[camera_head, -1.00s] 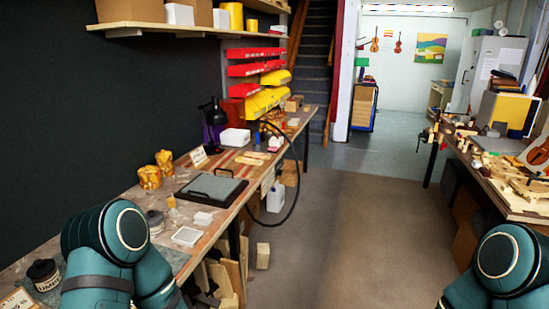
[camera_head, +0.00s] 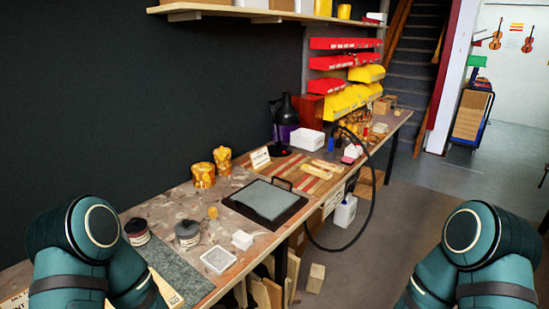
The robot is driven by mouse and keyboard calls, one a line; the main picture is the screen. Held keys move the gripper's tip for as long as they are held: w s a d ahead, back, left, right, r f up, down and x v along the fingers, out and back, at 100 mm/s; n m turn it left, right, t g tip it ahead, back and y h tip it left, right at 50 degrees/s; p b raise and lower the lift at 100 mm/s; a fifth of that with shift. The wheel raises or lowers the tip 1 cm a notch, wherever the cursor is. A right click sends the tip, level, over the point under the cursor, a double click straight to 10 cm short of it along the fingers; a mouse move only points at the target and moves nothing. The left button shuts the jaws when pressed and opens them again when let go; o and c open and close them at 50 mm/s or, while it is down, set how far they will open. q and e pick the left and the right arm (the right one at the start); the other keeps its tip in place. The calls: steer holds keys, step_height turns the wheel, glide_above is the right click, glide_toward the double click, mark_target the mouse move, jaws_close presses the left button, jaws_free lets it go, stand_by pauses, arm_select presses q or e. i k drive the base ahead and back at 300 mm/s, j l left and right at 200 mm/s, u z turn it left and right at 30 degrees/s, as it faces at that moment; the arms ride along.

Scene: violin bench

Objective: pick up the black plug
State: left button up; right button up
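I cannot make out a black plug for certain. A black cable (camera_head: 372,190) arches up from the far part of the workbench (camera_head: 235,268), hangs off its front edge and loops back toward it at the lower left. Any plug at its ends is too small or hidden. Only the teal upper links of my two arms show, at the lower left and lower right. Both grippers are out of the picture.
On the bench are a black-framed grey plate (camera_head: 263,201), dark jars (camera_head: 188,233), amber containers (camera_head: 203,175), a black lamp (camera_head: 287,125) and a white box (camera_head: 307,138). A white jug (camera_head: 345,212) and wood offcuts stand below. Open floor (camera_head: 410,215) lies right of the bench.

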mark_target(339, 144)
steer(key=i+l+u, duration=0.25)
steer(key=i+l+z, duration=0.45)
steer(key=i, duration=0.4)
steer(key=k+l, duration=0.05)
steer(key=l, duration=0.05)
